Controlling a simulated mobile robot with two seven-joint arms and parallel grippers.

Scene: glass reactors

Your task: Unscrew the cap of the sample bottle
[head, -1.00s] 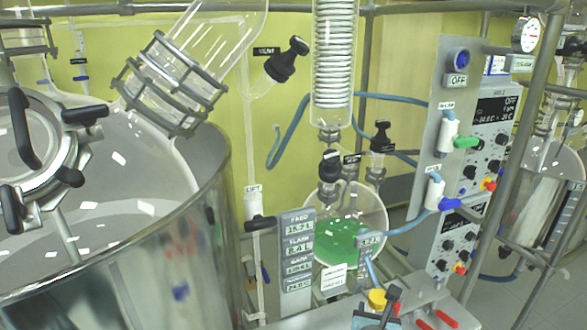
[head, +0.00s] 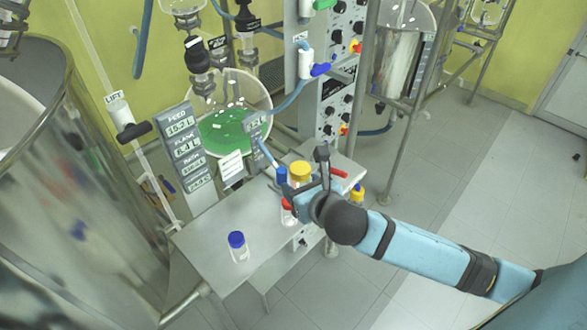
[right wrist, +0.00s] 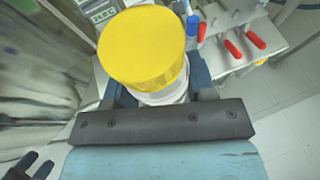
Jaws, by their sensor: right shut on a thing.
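The bottle with a wide yellow cap (head: 299,170) is held in my right gripper (head: 296,190), above the steel bench. In the right wrist view the yellow cap (right wrist: 143,48) is on top of a pale bottle body (right wrist: 165,95). My dark fingers are shut around the body, below the cap. The cap's top is free. Two dark prongs, apart and empty, at the lower left of the right wrist view look like my left gripper (right wrist: 33,158). The left gripper is outside the head view.
A blue-capped bottle (head: 238,248) stands on the steel bench (head: 205,232). A red-capped bottle (head: 288,212) is partly hidden by my right gripper. A flask of green liquid (head: 225,132) and a label post (head: 185,150) stand behind. A large steel vessel (head: 90,200) fills the left.

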